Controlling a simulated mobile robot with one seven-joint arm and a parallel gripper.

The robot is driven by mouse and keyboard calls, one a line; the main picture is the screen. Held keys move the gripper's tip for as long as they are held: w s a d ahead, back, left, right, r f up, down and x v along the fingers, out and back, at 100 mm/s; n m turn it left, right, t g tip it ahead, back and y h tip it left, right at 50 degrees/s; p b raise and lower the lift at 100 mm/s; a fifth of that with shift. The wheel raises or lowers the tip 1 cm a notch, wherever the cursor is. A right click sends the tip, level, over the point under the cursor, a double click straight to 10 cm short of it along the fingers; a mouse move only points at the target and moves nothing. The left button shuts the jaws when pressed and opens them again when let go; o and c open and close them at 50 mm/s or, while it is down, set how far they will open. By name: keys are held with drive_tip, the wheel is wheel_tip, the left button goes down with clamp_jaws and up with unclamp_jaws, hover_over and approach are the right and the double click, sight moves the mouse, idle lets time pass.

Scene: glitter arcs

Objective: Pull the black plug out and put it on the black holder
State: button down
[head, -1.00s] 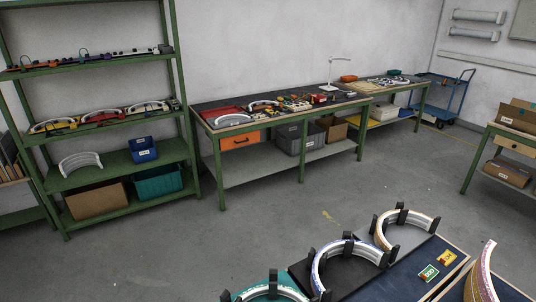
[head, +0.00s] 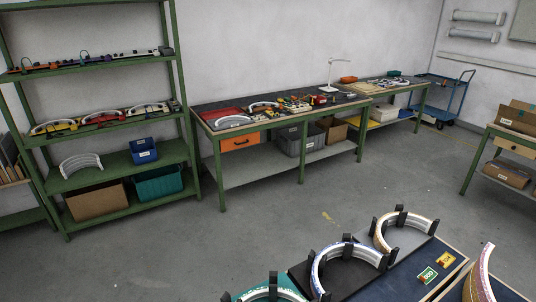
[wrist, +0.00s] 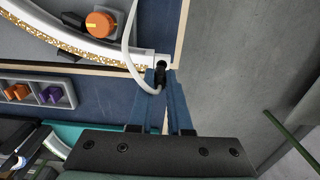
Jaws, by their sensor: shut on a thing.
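In the wrist view, my gripper (wrist: 161,76) has its two blue fingers closed around a small black plug (wrist: 160,73). The plug is at the end of a white arc with a gold glitter band (wrist: 85,47). A white cable (wrist: 128,45) loops to the plug. Whether the plug still sits in the arc's end cannot be told. A light tray (wrist: 68,87) to the left holds orange and purple pieces. I cannot make out for sure which part is the black holder. My gripper is not in the head view.
An orange knob (wrist: 100,24) on a dark piece lies inside the arc. In the head view, several arcs stand on coloured bases, one of them black (head: 348,275), on the near bench. A green shelf (head: 120,160) and long workbench (head: 285,112) stand beyond open floor.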

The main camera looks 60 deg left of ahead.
drive_tip(key=shift+r+p, duration=1.15)
drive_tip(key=shift+p, duration=0.05)
drive_tip(key=shift+d, duration=0.15)
